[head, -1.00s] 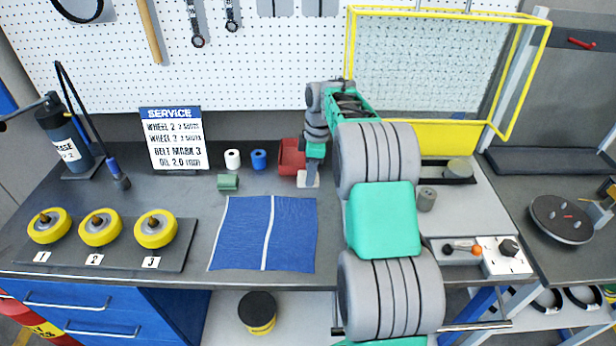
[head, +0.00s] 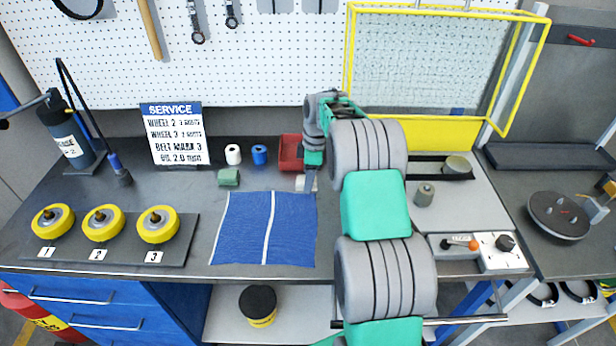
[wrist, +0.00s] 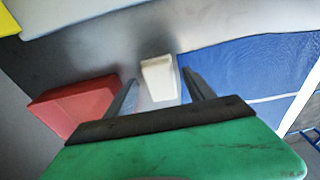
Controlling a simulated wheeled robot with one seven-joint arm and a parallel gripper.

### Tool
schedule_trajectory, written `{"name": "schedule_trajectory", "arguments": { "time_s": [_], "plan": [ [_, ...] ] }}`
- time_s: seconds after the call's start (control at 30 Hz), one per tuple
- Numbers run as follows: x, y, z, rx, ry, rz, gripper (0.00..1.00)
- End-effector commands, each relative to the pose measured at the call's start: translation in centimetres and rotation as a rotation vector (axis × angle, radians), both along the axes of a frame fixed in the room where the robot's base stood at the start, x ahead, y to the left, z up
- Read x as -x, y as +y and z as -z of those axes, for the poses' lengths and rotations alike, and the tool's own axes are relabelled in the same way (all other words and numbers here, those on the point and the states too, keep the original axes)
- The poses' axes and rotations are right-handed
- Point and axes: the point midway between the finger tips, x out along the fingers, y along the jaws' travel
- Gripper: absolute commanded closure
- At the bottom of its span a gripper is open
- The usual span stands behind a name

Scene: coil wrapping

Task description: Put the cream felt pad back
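The cream felt pad (wrist: 157,72) is a small pale block on the grey bench top, between the red bin and the blue cloth. My gripper (wrist: 160,80) is open, with a finger on each side of the pad and a visible gap on both sides. Its fingers point down at the pad in the head view. I cannot tell how far the fingertips are above the bench.
The red bin (head: 289,150) stands just behind the pad. A blue cloth (head: 240,230) with a pale stripe lies in front. White (head: 233,154) and blue (head: 259,155) rolls and a green block (head: 228,177) are to the left. A grey cylinder (head: 424,194) stands right of my arm.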

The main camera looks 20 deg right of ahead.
Motion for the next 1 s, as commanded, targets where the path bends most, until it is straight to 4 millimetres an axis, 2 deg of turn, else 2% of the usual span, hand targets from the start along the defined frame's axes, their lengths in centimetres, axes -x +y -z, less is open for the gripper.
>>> {"name": "schedule_trajectory", "arguments": {
  "time_s": [0.2, 0.33, 0.47, 0.63, 0.73, 0.87, 0.93, 1.0],
  "plan": [
    [0.0, 0.0, -0.2, 0.000, 0.000, 0.000, 0.37],
    [0.0, -0.2, -1.1, 0.001, -0.003, 0.001, 0.37],
    [0.0, -0.5, -3.9, 0.001, -0.006, 0.002, 0.37],
    [0.3, -1.1, -8.6, 0.001, -0.005, 0.001, 0.37],
    [0.5, -1.3, -10.8, 0.001, -0.002, -0.001, 0.37],
    [0.6, -1.3, -12.1, 0.000, 0.000, 0.002, 0.37],
    [0.9, -0.8, -13.0, 0.000, -0.006, 0.023, 0.37],
    [1.6, 0.7, -14.3, -0.003, -0.017, 0.077, 0.37]
  ]
}}
